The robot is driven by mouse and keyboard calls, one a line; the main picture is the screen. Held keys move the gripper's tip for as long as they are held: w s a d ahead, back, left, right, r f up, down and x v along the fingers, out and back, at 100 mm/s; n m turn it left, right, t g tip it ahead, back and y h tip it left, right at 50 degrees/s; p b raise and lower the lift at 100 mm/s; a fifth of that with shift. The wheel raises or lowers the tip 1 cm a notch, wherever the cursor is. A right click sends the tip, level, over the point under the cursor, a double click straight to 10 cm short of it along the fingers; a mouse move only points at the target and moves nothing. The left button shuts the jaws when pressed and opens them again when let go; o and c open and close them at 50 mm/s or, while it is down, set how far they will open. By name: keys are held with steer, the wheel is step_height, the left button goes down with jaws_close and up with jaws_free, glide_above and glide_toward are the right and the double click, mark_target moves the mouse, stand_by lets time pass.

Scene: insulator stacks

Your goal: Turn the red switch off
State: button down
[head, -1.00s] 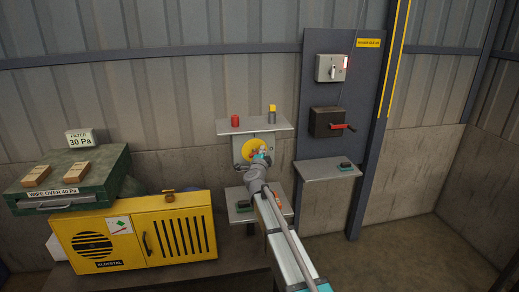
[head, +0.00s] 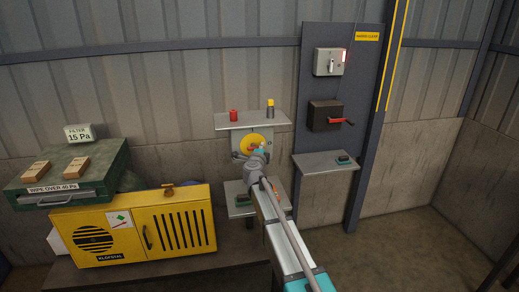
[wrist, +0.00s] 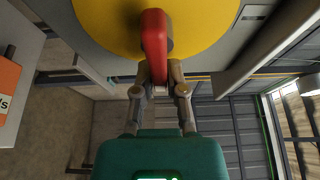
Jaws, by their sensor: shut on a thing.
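The red switch is a red handle (wrist: 154,48) on a round yellow disc (wrist: 92,20), seen close up in the wrist view. In the head view the yellow disc (head: 250,141) sits on a grey box on the wall, under a small shelf. My gripper (wrist: 158,74) is shut on the red handle, with its two fingers at the handle's free end. In the head view my gripper (head: 260,149) covers the lower right of the disc and hides the handle.
The shelf (head: 240,121) above the disc holds a red can (head: 233,115) and a yellow-topped grey cylinder (head: 270,109). A dark panel to the right carries a crank box (head: 324,116) and a lever box (head: 328,62). A yellow cabinet (head: 132,230) stands left.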

steer(key=c, duration=0.7)
jaws_free()
steer(key=shift+s, duration=0.1)
steer(key=shift+s+a, duration=0.25)
steer(key=shift+s, duration=1.75)
steer(key=shift+s+a, duration=0.2)
steer(key=shift+s, duration=1.75)
steer(key=shift+s+a, duration=0.25)
steer(key=shift+s, duration=1.75)
